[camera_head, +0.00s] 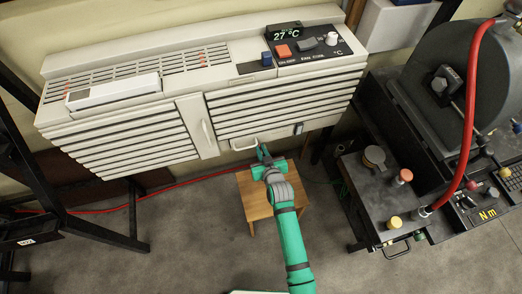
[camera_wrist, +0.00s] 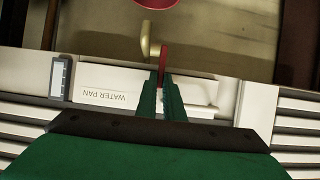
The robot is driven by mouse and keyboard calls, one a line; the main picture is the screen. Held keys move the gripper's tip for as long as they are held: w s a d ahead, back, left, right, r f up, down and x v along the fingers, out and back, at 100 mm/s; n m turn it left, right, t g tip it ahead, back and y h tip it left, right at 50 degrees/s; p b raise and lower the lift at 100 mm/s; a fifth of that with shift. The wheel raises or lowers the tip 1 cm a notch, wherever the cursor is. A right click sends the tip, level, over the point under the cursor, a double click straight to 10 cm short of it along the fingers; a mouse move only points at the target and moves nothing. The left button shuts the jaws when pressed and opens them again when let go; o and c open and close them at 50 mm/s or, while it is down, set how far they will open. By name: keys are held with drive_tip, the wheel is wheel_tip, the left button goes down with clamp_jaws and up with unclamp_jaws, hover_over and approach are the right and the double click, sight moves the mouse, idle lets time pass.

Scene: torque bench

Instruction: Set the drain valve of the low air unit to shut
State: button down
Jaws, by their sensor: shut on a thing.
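The low air unit (camera_head: 140,135) is a long cream cabinet with slatted grilles against the wall. In the wrist view its drain valve shows as a red lever (camera_wrist: 163,58) beside a brass spout (camera_wrist: 146,40), just past the panel lettered WATER PAN (camera_wrist: 105,97), which appears upside down. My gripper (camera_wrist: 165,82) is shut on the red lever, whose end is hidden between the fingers. The lever's visible part runs roughly alongside the spout. In the head view my gripper (camera_head: 262,152) is at the unit's lower front edge, and the valve cannot be made out there.
A small wooden stool (camera_head: 262,205) stands under my gripper. A red round thing (camera_wrist: 155,3) is partly visible past the spout. The dark torque bench (camera_head: 385,200) with a red hose (camera_head: 467,130) stands at the right. A black frame (camera_head: 132,210) is at the left.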

drive_tip(key=c, duration=1.9)
unclamp_jaws()
drive_tip(key=shift+o, duration=0.2)
drive_tip(key=v, duration=1.1)
drive_tip(key=shift+w+a, duration=0.1)
